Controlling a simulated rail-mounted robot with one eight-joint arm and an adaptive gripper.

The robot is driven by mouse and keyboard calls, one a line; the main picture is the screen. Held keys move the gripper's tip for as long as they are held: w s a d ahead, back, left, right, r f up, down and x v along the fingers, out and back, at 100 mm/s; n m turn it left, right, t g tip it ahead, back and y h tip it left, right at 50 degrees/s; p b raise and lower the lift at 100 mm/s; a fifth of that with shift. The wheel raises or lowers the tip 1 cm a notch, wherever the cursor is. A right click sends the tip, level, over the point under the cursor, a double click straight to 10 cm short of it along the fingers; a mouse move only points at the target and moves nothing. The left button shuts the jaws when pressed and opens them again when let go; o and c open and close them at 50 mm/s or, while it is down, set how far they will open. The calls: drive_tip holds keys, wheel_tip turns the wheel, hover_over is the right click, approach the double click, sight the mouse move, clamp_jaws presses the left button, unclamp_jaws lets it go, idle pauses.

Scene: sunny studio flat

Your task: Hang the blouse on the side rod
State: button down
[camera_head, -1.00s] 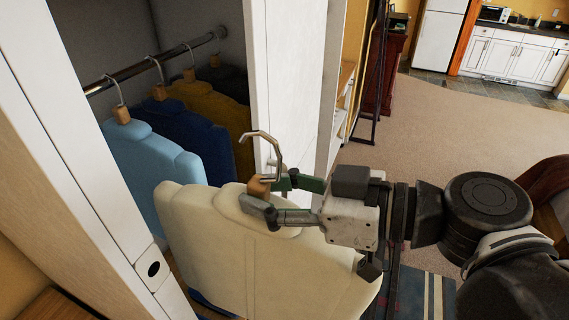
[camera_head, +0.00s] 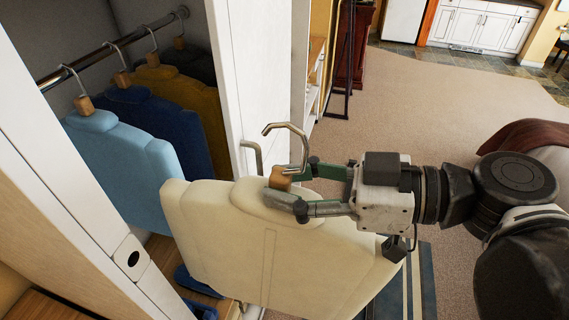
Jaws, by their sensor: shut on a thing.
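My gripper (camera_head: 288,191) is shut on the wooden neck of the hanger (camera_head: 299,148). A cream blouse (camera_head: 262,244) hangs from that hanger, in front of the open wardrobe. The metal hook sticks up above my gripper and is free of any rod. The metal rod (camera_head: 89,62) runs inside the wardrobe at the upper left. A light blue garment (camera_head: 120,165), a dark blue one (camera_head: 165,125), a mustard one (camera_head: 190,100) and a dark grey one (camera_head: 192,62) hang from it. The cream blouse is apart from the rod and hides part of the wardrobe's lower opening.
A white wardrobe panel (camera_head: 255,65) with a metal handle (camera_head: 252,157) stands right behind the hook. Another white panel (camera_head: 60,185) borders the opening on the left. Blue shoes (camera_head: 200,285) lie at the wardrobe's bottom. Carpet (camera_head: 440,100) is clear behind my arm.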

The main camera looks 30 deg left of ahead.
drive_tip(key=shift+f+v, duration=0.3)
drive_tip(key=shift+v, duration=1.05)
drive_tip(key=shift+f+v, duration=0.25)
drive_tip(key=shift+v, duration=1.05)
drive_tip(key=shift+f+v, duration=0.3)
drive_tip(key=shift+v, duration=1.05)
drive_tip(key=shift+d, duration=0.2)
